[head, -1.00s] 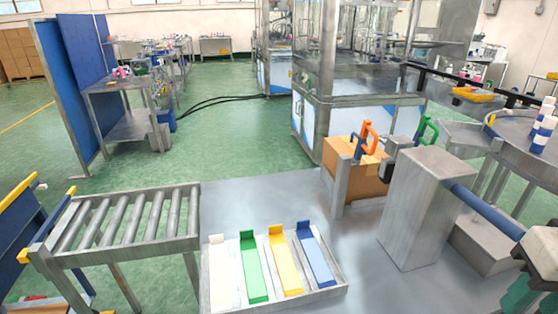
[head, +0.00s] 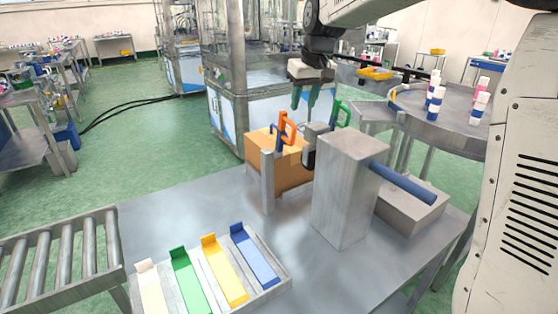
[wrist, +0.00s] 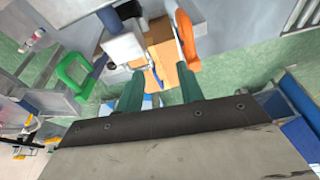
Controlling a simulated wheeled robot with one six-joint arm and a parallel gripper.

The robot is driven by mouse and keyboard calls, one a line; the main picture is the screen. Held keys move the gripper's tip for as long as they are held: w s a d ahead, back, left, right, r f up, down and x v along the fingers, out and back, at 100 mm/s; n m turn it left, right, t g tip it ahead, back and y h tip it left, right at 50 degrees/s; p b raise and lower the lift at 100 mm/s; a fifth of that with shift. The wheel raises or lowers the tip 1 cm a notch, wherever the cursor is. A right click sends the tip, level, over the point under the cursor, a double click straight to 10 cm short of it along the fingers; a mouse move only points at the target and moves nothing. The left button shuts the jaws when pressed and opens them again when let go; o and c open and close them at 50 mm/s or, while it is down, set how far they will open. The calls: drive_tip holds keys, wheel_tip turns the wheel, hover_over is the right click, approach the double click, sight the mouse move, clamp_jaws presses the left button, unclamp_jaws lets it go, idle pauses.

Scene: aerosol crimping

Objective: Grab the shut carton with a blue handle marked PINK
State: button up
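A brown cardboard carton (head: 290,178) stands on the grey table, partly behind a metal post and a grey block. A blue handle (head: 278,139) rises at its top, close beside an orange handle (head: 289,127). No PINK marking is readable, and I cannot tell whether the carton is shut. My gripper (head: 305,104) points down above and slightly right of the handles, apart from them, with its green fingers spread and empty. In the wrist view the cardboard (wrist: 164,48) shows beyond the open fingers, with the orange handle at right and a thin blue part between them.
A green handle (head: 341,113) stands right of the carton, also visible in the wrist view (wrist: 76,72). A tall grey block (head: 342,195) with a blue cylinder (head: 402,184) is at front right. A tray (head: 277,293) of coloured strips and a roller conveyor (head: 60,255) lie left.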

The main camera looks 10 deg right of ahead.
drive_tip(key=shift+n+t, duration=0.5)
drive_tip(key=w+f, duration=0.3)
drive_tip(key=w, duration=0.3)
drive_tip(key=w+f, duration=0.4)
drive_tip(key=w, duration=0.2)
drive_tip(key=w+f, duration=0.3)
drive_tip(key=w, duration=0.4)
drive_tip(key=shift+a+f, duration=0.35)
drive_tip(key=shift+f, duration=0.05)
drive_tip(key=x, duration=0.5)
drive_tip(key=shift+w+f, duration=0.15)
clamp_jaws()
drive_tip(key=shift+r, duration=0.25)
